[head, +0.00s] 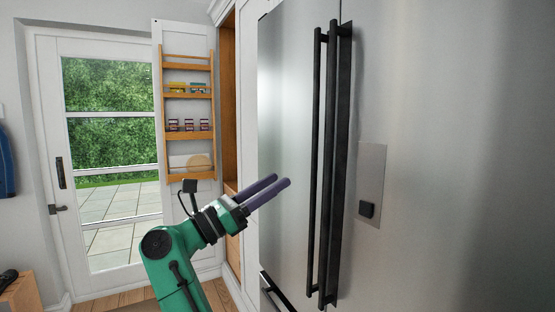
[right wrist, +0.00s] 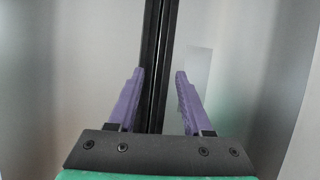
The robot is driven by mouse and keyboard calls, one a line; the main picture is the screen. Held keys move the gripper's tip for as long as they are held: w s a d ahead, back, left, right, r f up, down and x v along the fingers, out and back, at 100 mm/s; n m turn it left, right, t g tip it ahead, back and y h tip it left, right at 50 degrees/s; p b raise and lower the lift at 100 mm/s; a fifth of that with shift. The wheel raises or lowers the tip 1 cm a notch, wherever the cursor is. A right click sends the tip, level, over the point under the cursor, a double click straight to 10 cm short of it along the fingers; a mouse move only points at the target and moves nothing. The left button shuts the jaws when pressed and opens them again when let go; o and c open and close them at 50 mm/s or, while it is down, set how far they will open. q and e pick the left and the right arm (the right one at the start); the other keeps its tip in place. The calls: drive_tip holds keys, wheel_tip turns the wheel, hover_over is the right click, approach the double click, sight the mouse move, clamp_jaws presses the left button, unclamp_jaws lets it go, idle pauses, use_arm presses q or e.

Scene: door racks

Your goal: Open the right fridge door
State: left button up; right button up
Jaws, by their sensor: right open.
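The steel fridge has a left door (head: 285,110) and a right door (head: 430,120). Each has a long black vertical handle at the middle seam: the left handle (head: 315,150) and the right handle (head: 337,150). Both doors look shut. My right gripper (head: 282,186), with purple fingers, is open and empty in front of the left door, left of the handles and apart from them in the head view. In the right wrist view the dark handles (right wrist: 157,50) run upright between the spread fingers (right wrist: 160,74), nearer the left finger. My left gripper is not in view.
A lower drawer handle (head: 275,292) shows below. At left, an open white cabinet door with a wooden spice rack (head: 187,98) stands before a glazed door (head: 110,150). Some wooden floor shows between.

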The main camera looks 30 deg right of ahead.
drive_tip(key=p, duration=0.3)
approach(327, 152)
drive_tip(key=d+r, duration=0.2)
drive_tip(key=shift+m, duration=0.3)
drive_tip(key=p+x, duration=0.1)
drive_tip(key=x, duration=0.1)
drive_tip(key=p+x, duration=0.1)
drive_tip(key=x, duration=0.2)
drive_tip(key=p+x, duration=0.1)
drive_tip(key=x, duration=0.1)
drive_tip(key=shift+w+d+f, duration=0.1)
drive_tip(key=shift+d+f, duration=0.2)
drive_tip(key=shift+f, duration=0.05)
drive_tip(key=shift+s+d+r, duration=0.1)
drive_tip(key=shift+s+d, duration=0.15)
drive_tip(key=shift+d, duration=0.2)
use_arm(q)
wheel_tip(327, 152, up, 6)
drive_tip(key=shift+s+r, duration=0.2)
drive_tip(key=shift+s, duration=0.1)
use_arm(e)
drive_tip(key=shift+a, duration=0.1)
drive_tip(key=shift+w, duration=0.1)
clamp_jaws()
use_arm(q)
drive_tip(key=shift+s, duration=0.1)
